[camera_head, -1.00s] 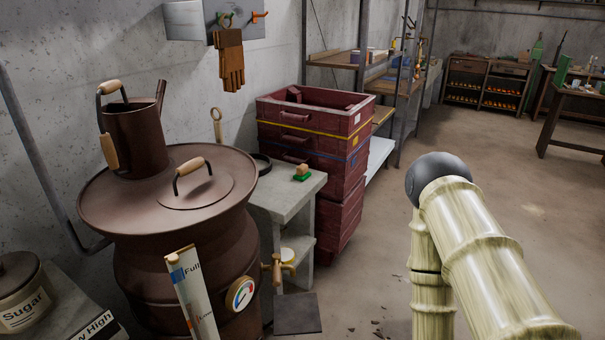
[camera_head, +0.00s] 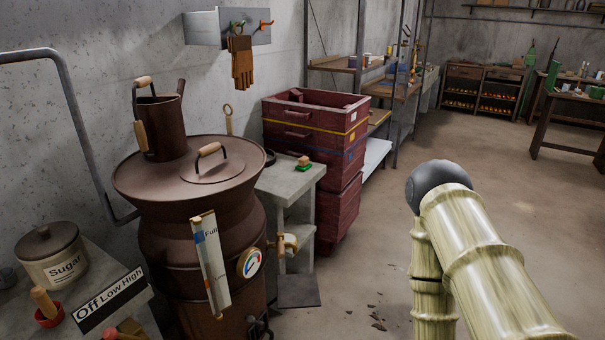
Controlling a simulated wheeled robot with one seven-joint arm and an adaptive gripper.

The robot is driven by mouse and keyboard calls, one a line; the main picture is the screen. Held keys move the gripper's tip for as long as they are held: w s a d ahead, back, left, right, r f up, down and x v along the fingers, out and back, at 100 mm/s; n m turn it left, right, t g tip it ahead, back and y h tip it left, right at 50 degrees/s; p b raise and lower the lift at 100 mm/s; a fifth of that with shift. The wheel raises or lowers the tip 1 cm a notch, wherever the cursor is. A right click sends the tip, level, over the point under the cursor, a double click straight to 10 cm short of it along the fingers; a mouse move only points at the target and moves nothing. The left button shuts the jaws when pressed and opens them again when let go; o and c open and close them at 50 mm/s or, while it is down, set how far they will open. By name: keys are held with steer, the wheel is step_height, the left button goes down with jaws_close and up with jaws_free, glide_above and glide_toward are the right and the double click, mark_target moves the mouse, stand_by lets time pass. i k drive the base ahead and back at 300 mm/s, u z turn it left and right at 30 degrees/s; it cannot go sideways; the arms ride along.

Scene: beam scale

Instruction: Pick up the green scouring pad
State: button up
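A small flat green item (camera_head: 303,169), which looks like the scouring pad, lies on top of a grey concrete stand (camera_head: 284,183). A small tan block (camera_head: 304,160) appears to sit on it or right against it. It is too small to tell which. The green item is near the front right part of the stand's top, in front of the dark red stacked boxes. My pale, bamboo-like arm is at the right of the view, far from the stand. My gripper is not in view.
A large brown boiler (camera_head: 200,230) with a wide rim stands left of the concrete stand. Dark red stacked boxes (camera_head: 312,130) stand behind it. A dark slab (camera_head: 297,291) lies on the floor before it. Open floor (camera_head: 360,275) lies to the right, with some debris.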

mark_target(304, 164)
steer(key=z, duration=0.6)
steer(key=i, duration=1.7)
steer(key=u, duration=0.55)
